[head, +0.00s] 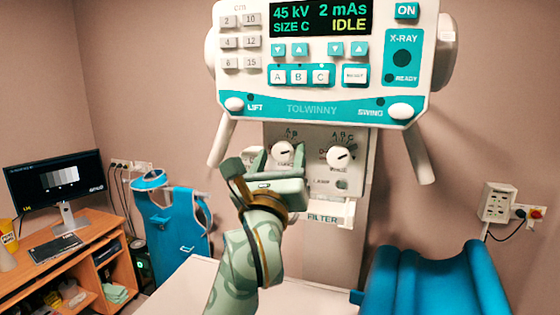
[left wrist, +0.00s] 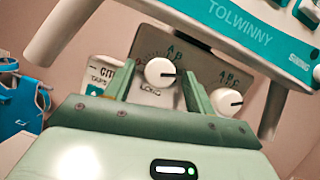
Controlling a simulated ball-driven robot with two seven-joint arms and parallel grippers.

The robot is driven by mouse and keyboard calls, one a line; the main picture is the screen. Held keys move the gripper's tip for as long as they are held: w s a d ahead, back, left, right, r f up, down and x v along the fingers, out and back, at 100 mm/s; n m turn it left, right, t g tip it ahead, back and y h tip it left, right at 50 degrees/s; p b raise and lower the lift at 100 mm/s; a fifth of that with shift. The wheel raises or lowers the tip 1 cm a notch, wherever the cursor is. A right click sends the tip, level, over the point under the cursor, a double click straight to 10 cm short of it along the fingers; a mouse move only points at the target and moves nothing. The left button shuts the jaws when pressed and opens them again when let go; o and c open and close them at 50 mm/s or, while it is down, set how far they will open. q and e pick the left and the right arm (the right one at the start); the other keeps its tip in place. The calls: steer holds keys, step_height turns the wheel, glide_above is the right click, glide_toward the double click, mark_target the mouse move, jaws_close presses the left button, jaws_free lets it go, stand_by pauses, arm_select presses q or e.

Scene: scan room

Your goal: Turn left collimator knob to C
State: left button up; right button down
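The left collimator knob (head: 283,152) is a white round dial on the grey panel under the console. Its dark pointer mark points to the right in the left wrist view (left wrist: 160,72). Letters A and B show above it; a C is not clearly readable there. My left gripper (head: 279,160) is in front of this knob, with its green fingers apart, one on each side. In the left wrist view the gripper (left wrist: 157,85) frames the knob, with gaps to both fingers; whether the tips reach its depth is unclear. My right gripper is not in view.
A second white knob (head: 340,156) with A, B, C marks sits close to the right. The teal and white console (head: 330,90) overhangs above, with handles (head: 221,142) at its sides. A filter slot (head: 324,212) lies below. A blue cushion (head: 435,285) is lower right.

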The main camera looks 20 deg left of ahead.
arm_select(q)
steer(key=p+v, duration=0.4)
steer(key=v, duration=1.2)
steer(key=shift+s+p, duration=0.2)
steer(key=shift+p, duration=0.15)
